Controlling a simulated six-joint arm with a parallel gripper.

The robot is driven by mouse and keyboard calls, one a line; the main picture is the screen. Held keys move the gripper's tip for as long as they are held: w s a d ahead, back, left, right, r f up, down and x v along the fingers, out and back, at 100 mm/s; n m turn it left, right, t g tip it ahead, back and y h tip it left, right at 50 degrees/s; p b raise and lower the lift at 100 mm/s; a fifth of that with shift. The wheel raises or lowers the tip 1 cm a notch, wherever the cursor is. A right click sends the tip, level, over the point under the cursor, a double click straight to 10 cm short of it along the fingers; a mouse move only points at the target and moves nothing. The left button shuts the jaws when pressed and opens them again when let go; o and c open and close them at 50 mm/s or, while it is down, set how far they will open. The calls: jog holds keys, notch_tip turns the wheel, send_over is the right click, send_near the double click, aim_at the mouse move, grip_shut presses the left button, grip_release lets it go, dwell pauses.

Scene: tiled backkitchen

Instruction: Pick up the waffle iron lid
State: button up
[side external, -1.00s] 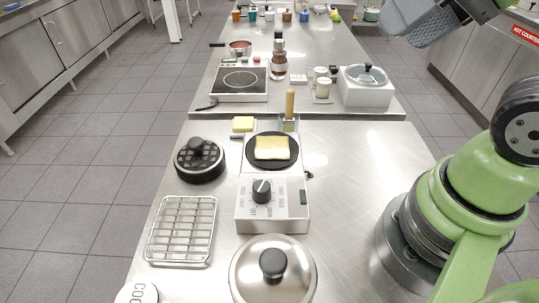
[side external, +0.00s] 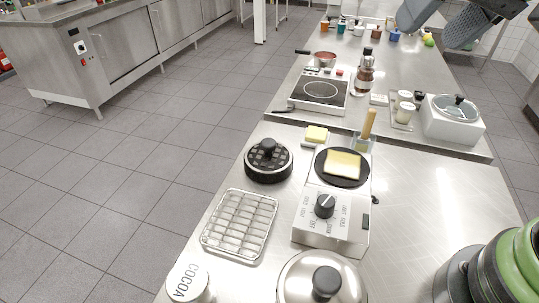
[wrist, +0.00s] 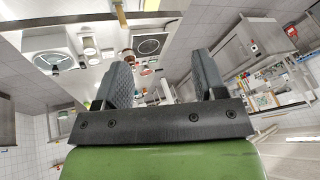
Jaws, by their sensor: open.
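The waffle iron lid (side external: 268,163) is a round black disc with a grid pattern and a black knob on top. It rests on the steel table, left of the waffle iron (side external: 331,220), a silver box with a dial. A yellow square slab (side external: 342,165) lies on the iron's round black plate (side external: 358,182). My gripper (side external: 436,26) is at the top right of the side view, high up and far from the lid. In the wrist view my gripper (wrist: 160,66) has its two grey fingers wide apart with nothing between them.
A wire rack (side external: 240,224), a cocoa tin (side external: 188,284) and a steel pot lid (side external: 322,280) stand near the lid. A butter-like block (side external: 316,134) and a wooden-handled tool (side external: 368,124) are behind. An induction hob (side external: 320,90) stands farther back. The table's right side is clear.

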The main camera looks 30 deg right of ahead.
jog(key=w+a+f, duration=0.3)
jog(key=w, duration=0.3)
jog(key=g+h, duration=0.1)
jog(key=h, duration=0.2)
send_near(268, 143)
jog(key=x, duration=0.5)
jog(key=shift+w+r, duration=0.15)
jog(key=shift+w, duration=0.05)
jog(key=x, duration=0.5)
jog(key=shift+d+f, duration=0.1)
jog(key=shift+f, duration=0.3)
jog(key=c, duration=1.1)
